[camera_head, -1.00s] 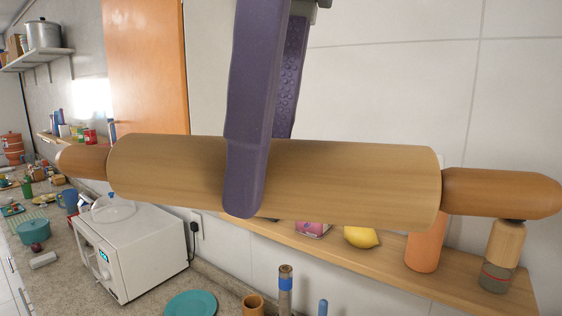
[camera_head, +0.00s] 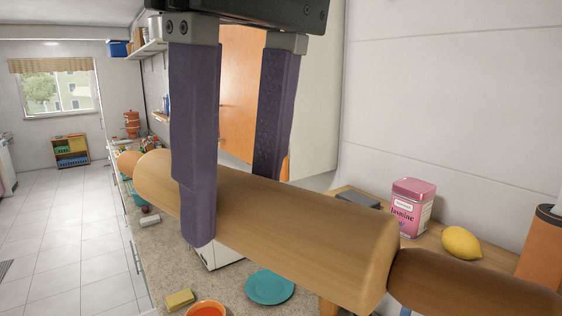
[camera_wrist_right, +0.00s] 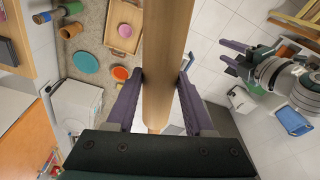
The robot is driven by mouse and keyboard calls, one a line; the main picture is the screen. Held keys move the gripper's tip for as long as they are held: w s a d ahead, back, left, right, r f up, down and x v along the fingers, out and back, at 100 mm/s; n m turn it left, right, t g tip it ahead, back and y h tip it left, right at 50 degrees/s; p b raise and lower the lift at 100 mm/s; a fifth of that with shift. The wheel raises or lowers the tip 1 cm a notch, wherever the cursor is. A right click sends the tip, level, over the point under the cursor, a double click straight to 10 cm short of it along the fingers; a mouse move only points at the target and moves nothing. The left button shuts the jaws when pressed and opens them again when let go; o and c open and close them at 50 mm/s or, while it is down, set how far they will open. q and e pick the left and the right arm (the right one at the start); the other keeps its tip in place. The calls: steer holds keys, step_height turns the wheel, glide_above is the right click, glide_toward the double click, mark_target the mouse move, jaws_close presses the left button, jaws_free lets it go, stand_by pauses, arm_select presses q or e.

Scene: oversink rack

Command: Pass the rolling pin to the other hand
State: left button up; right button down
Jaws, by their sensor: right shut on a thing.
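The wooden rolling pin (camera_head: 310,230) crosses the head view in the air, tilted, with its far handle at the upper left and its near handle (camera_head: 450,282) at the lower right. My right gripper (camera_head: 238,208) comes down from above, its purple fingers shut on the pin's thick body, one on each side. In the right wrist view the pin (camera_wrist_right: 167,45) runs up between the fingers. My left gripper (camera_wrist_right: 228,57) shows there at the right, apart from the pin, its purple fingers spread with nothing between them. It is outside the head view.
Below the pin is the counter with a teal plate (camera_head: 270,287), an orange bowl (camera_head: 208,309), a sponge (camera_head: 179,299) and a white microwave (camera_head: 221,252). A pink tin (camera_head: 411,207) and a lemon (camera_head: 462,242) stand on the wall shelf. Open floor (camera_head: 60,240) lies at left.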

steer(key=m, duration=0.3)
steer(key=shift+a+m, duration=0.1)
steer(key=shift+m, duration=0.2)
steer(key=m+h, duration=0.1)
steer(key=m, duration=0.4)
steer(key=shift+t, duration=0.4)
arm_select(q)
steer(key=o, duration=0.3)
arm_select(e)
steer(key=shift+m, duration=0.4)
arm_select(q)
steer(key=shift+o, duration=0.8)
steer(key=shift+w+d, duration=0.1)
steer(key=shift+o, duration=0.7)
steer(key=w+d+r+n+h, duration=0.1)
steer(key=w+d+h, duration=0.2)
steer(key=w, duration=0.6)
steer(key=shift+d, duration=0.65)
steer(key=w+r+n+g+h, duration=0.1)
steer(key=w+r+n+h, duration=0.25)
steer(key=w+r, duration=1)
step_height(320, 180, up, 18)
steer(key=s+g, duration=0.1)
steer(key=s, duration=0.1)
steer(key=x, duration=1.2)
steer(key=shift+s+f+y, duration=0.3)
steer(key=shift+y, duration=0.15)
steer(key=shift+a+n, duration=0.1)
steer(key=shift+n, duration=0.15)
